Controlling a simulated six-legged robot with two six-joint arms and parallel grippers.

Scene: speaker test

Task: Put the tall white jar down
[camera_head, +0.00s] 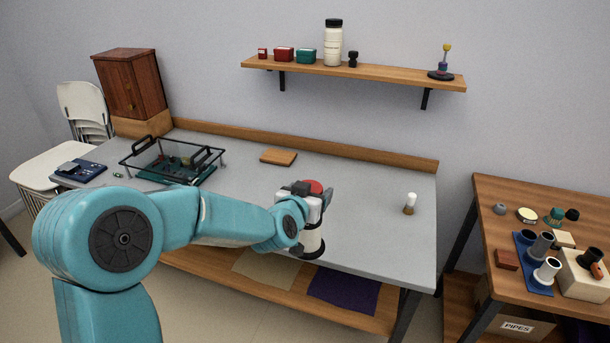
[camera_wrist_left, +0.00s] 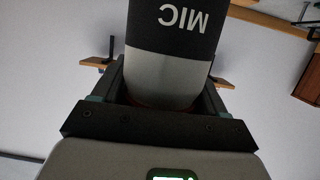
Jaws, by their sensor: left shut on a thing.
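My left gripper (camera_head: 314,196) is shut on a white jar (camera_head: 312,240) near the front edge of the grey bench (camera_head: 365,225). The jar has a red top and a dark base, and the gripper hides much of its middle. I cannot tell whether its base touches the bench. In the left wrist view, the held jar (camera_wrist_left: 165,75) is between the fingers, with a black band lettered "MIC", upside down. Another tall white jar (camera_head: 333,46), with a black lid, stands upright on the wall shelf. My right gripper is not in view.
A black-framed rack (camera_head: 165,160), a blue board (camera_head: 80,172) and a wooden block (camera_head: 279,157) are on the bench. A small white-topped thing (camera_head: 410,203) stands at the right. Bench surface between is clear. A side table (camera_head: 545,205) holds pipes and small parts.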

